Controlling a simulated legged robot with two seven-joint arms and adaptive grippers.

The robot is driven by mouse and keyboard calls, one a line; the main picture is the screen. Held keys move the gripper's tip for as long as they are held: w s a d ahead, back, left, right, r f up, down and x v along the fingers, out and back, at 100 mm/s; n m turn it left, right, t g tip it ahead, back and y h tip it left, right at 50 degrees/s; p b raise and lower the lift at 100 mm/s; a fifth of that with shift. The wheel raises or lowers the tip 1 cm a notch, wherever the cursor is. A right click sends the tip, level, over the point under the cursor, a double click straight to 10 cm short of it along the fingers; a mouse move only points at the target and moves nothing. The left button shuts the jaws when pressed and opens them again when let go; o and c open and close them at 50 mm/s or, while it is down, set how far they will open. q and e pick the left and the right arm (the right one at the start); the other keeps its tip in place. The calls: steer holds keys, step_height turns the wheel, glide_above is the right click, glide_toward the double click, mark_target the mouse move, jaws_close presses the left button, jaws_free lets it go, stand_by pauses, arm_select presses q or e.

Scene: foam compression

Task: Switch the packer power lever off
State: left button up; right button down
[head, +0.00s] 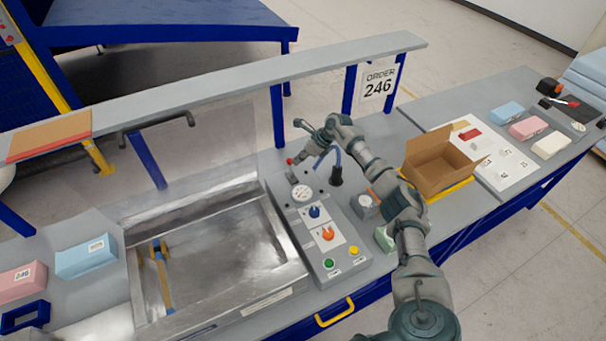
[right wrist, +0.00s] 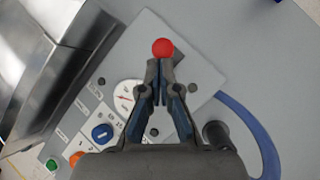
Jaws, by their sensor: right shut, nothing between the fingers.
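The packer power lever shows as a red ball knob (head: 290,161) at the far end of the packer's control panel (head: 311,258). In the right wrist view the red knob (right wrist: 162,47) sits just beyond my fingertips. My right gripper (right wrist: 160,66) is shut and empty, pointing at the knob; whether it touches cannot be told. In the head view my right arm reaches over the panel from the right, with the gripper (head: 297,172) beside the lever. The lever's shaft is mostly hidden. My left gripper is not in view.
A gauge (head: 302,193), a blue knob (head: 314,212), an orange knob (head: 327,233) and green and yellow buttons lie on the panel. The metal packer chamber (head: 290,262) is left. An open cardboard box (head: 437,172) stands right of my arm. A shelf (head: 230,82) runs behind.

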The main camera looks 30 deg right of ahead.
steer(key=shift+w+d+f, duration=0.45)
steer(key=shift+w+d, duration=0.1)
steer(key=shift+w, duration=0.2)
steer(key=shift+d, duration=0.2)
steer(key=shift+s+r, duration=0.1)
steer(key=shift+s+a+r+p, duration=0.1)
steer(key=shift+a+r+p, duration=0.25)
steer(key=shift+a+r, duration=0.6)
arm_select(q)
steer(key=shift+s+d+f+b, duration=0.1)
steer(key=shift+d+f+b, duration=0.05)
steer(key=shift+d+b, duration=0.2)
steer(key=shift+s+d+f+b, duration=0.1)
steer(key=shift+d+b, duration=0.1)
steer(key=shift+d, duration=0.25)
arm_select(e)
steer(key=w+d+v, duration=0.1)
steer(key=d+v, duration=0.1)
steer(key=v, duration=1.1)
steer(key=shift+w, duration=0.25)
